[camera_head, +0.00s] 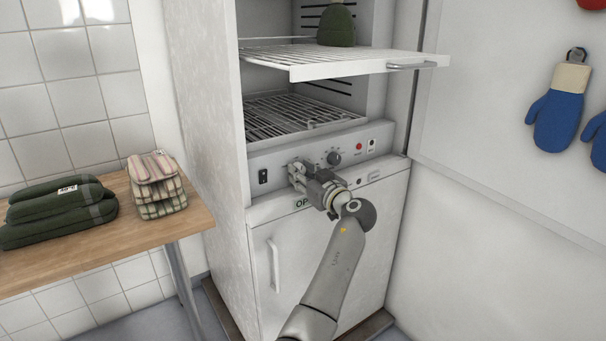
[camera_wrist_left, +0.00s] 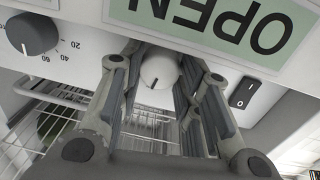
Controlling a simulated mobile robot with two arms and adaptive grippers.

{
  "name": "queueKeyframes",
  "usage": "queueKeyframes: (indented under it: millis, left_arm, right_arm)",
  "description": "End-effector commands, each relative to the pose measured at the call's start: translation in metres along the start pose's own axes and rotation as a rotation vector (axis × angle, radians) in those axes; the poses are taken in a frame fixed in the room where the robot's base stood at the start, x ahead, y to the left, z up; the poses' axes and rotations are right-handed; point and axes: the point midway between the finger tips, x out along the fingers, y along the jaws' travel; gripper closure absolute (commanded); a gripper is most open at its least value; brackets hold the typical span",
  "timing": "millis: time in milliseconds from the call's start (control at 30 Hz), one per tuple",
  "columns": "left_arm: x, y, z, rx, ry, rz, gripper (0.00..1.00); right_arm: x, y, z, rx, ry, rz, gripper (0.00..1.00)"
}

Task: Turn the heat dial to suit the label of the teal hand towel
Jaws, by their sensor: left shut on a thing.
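My left gripper (camera_head: 298,174) is at the control panel of the white cabinet. In the left wrist view its fingers (camera_wrist_left: 158,105) are closed around a pale round knob (camera_wrist_left: 158,68) with a short dark pointer line. A dark grey dial (camera_head: 334,158) sits to the right of my gripper; in the left wrist view this dial (camera_wrist_left: 32,34) has a scale with 20, 40 and 60. A folded dark green pile (camera_head: 60,212) with a small white label lies on the wooden table. I see no clearly teal towel. My right gripper is out of view.
A checked folded cloth (camera_head: 158,190) lies on the wooden table (camera_head: 150,235). A wire shelf (camera_head: 345,66) sticks out above the panel, with a green rounded item (camera_head: 337,25) on it. A black rocker switch (camera_head: 263,176) is left of my gripper. Blue mitts (camera_head: 558,122) hang at right.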

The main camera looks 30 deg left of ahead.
Motion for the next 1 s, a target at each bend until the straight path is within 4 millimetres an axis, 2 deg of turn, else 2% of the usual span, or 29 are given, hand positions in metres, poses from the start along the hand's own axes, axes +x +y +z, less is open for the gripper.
queueKeyframes:
  millis: [133,467,800,1000]
  left_arm:
    - [0.000,0.000,-0.002,0.125,-0.005,-0.002,0.93]
    - [0.000,0.001,-0.004,0.439,-0.023,-0.006,0.93]
    - [0.000,0.002,-0.004,0.716,-0.039,-0.009,0.93]
    - [0.000,0.002,-0.004,0.824,-0.043,-0.010,0.93]
  right_arm:
    - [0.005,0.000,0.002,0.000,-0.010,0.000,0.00]
    - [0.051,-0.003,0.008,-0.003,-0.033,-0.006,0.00]
    - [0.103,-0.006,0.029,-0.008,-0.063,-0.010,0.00]
    - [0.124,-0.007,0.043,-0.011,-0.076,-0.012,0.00]
